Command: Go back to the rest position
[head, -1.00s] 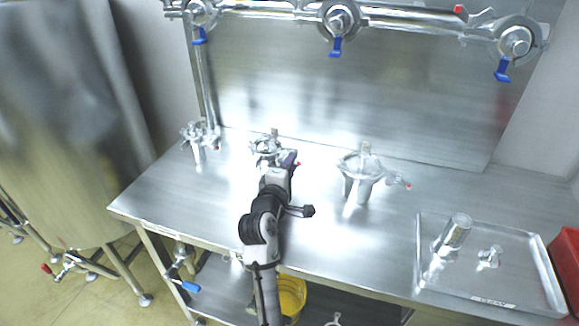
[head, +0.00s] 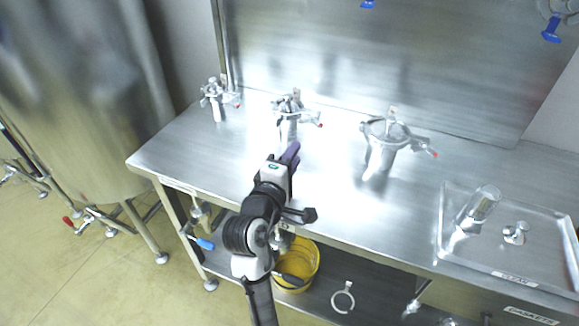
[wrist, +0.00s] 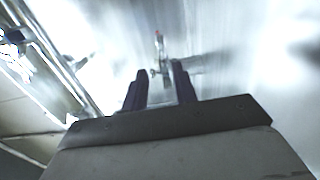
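My gripper (head: 291,153) is in the head view, over the front left part of the steel table (head: 340,205). A middle metal fitting with a clamp (head: 289,118) stands upright on the table beyond the gripper.
Other clamped fittings stand at left (head: 217,100) and right (head: 383,145). A yellow bucket (head: 308,262) and metal ring (head: 343,297) are below. A large tank (head: 85,110) stands left.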

